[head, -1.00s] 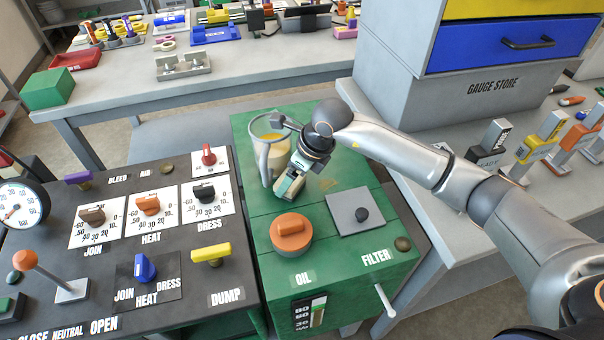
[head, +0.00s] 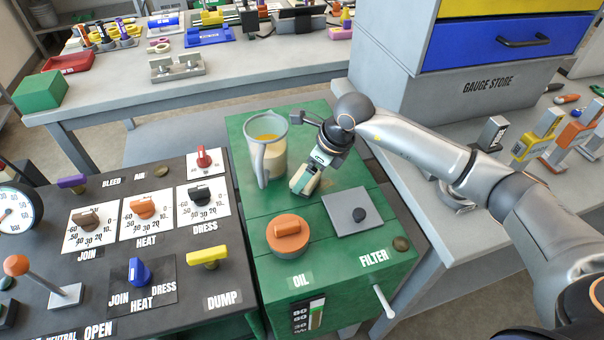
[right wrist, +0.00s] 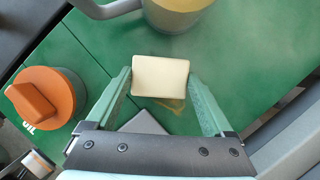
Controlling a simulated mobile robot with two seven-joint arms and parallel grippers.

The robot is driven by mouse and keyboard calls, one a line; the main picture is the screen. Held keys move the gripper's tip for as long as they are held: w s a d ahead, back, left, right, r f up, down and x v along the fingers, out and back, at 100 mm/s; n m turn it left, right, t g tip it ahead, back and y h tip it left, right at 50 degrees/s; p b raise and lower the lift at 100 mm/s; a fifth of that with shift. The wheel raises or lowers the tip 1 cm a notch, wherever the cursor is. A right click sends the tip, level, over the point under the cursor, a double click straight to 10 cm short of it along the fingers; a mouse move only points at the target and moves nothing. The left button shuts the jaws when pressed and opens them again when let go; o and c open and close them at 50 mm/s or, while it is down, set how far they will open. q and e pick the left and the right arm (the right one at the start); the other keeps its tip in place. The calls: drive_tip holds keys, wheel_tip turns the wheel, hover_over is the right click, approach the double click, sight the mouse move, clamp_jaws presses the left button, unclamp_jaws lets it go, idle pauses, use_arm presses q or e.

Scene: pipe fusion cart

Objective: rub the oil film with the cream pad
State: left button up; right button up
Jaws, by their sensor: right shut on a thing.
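The cream pad (right wrist: 160,77) is a pale block between the green fingers of my right gripper (right wrist: 158,88), which is shut on it. In the head view my right gripper (head: 304,182) is low over the green cabinet top, between the jug and the grey filter plate. The oil film (right wrist: 174,104) is a thin brownish smear on the green top, showing just at the pad's lower edge in the wrist view; the pad covers part of that area. I cannot tell whether the pad touches the surface. My left gripper is not in view.
A clear jug (head: 265,150) with yellow liquid stands just left of my right gripper. The orange oil cap (head: 287,236) and the filter plate (head: 346,211) with its black knob are in front. A control panel (head: 110,250) lies to the left.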

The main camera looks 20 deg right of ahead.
sight(320, 175)
drive_tip(key=shift+s+d+f, duration=0.1)
drive_tip(key=shift+d, duration=0.75)
drive_tip(key=shift+s+d+f, duration=0.1)
drive_tip(key=shift+d, duration=0.75)
drive_tip(key=shift+d+r+b, duration=0.1)
drive_tip(key=shift+d+b, duration=0.4)
drive_tip(key=shift+d, duration=1.1)
drive_tip(key=shift+r, duration=0.15)
drive_tip(key=shift+r+p, duration=2.05)
drive_tip(key=shift+r, duration=0.9)
drive_tip(key=shift+r, duration=0.1)
wheel_tip(320, 175, up, 3)
drive_tip(key=shift+f+p, duration=0.1)
drive_tip(key=shift+p, duration=0.85)
